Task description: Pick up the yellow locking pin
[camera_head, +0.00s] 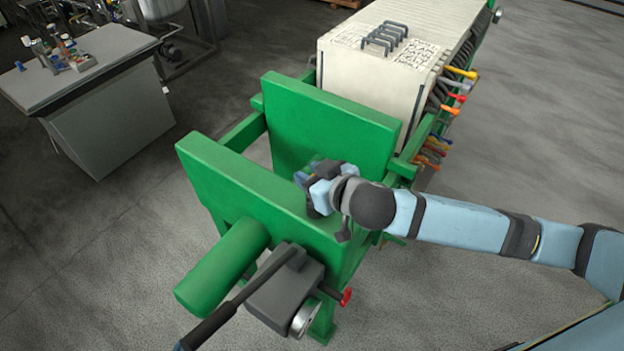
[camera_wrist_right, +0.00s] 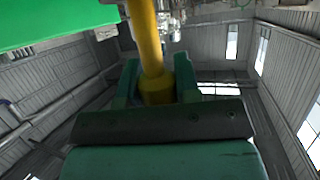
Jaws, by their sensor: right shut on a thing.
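The yellow locking pin (camera_wrist_right: 148,40) stands between the two fingers of my right gripper (camera_wrist_right: 157,78) in the right wrist view. Its wider yellow part sits between the fingers and its thinner shaft runs up out of the picture. My right gripper is shut on it. In the head view my right gripper (camera_head: 312,184) is between the two upright green plates, close to the front one; the pin is hidden there by the gripper and arm. My left gripper is not in view.
The front green plate (camera_head: 245,185) and rear green plate (camera_head: 330,125) stand close around my right gripper. A grey pump unit (camera_head: 285,300) with a black lever is at the front. A white plate stack (camera_head: 370,90) with coloured-handled taps stands behind. A bench (camera_head: 90,65) is at left.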

